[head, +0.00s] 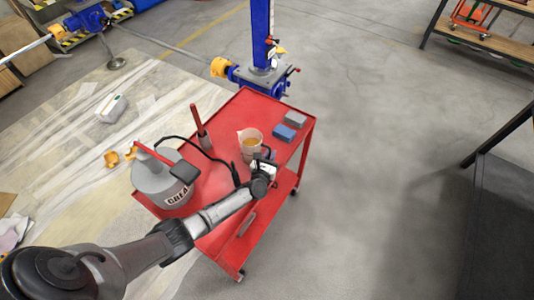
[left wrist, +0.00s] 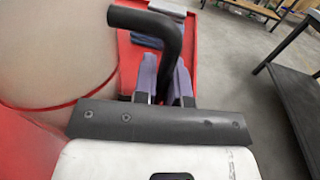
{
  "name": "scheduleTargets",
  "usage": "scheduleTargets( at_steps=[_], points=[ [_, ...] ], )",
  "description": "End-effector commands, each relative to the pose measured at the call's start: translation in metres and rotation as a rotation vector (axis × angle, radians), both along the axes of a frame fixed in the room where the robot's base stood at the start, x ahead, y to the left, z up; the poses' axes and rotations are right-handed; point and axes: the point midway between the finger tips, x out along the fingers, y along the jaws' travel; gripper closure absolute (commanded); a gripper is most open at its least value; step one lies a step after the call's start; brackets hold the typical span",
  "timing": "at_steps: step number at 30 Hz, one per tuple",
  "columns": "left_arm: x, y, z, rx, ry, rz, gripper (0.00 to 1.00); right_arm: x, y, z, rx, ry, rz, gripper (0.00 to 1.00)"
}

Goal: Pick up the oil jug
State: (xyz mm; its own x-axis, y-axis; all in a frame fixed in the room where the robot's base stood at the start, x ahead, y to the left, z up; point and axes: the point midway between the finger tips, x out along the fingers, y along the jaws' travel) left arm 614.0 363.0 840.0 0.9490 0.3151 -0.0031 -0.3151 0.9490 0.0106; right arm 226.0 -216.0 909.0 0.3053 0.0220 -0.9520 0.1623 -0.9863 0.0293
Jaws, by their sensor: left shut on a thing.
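The oil jug (head: 250,142) is a clear, pale beaker with amber oil in it, upright at the red cart's right half. In the left wrist view its pale wall (left wrist: 50,50) fills the left side. Its black handle (left wrist: 160,30) curves down between my fingers. My left gripper (head: 261,160) is on the near right side of the jug; in the left wrist view its greyish-purple fingers (left wrist: 167,82) are shut on the handle. I cannot tell whether the jug's base touches the cart top. My right gripper is not in view.
The red cart (head: 222,122) also carries a grey grease drum (head: 160,185) with a red-handled pump and a dark hose, a red upright tool (head: 201,132), and blue (head: 284,133) and grey blocks (head: 295,118). A blue screw jack (head: 262,45) stands behind.

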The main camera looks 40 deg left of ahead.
Motion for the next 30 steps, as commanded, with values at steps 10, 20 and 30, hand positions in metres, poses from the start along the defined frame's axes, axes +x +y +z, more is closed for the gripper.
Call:
scheduleTargets(
  at_steps=[10, 20, 30],
  points=[
    [-0.003, -0.017, 0.049, -0.004, -0.006, -0.001, 1.0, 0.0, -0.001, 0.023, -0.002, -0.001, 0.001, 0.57],
    [-0.014, -0.077, 0.085, -0.002, -0.005, 0.001, 1.0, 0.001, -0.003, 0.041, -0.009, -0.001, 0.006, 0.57],
    [-0.02, -0.11, 0.105, 0.003, -0.004, 0.001, 1.0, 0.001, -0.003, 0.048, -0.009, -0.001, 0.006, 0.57]
  ],
)
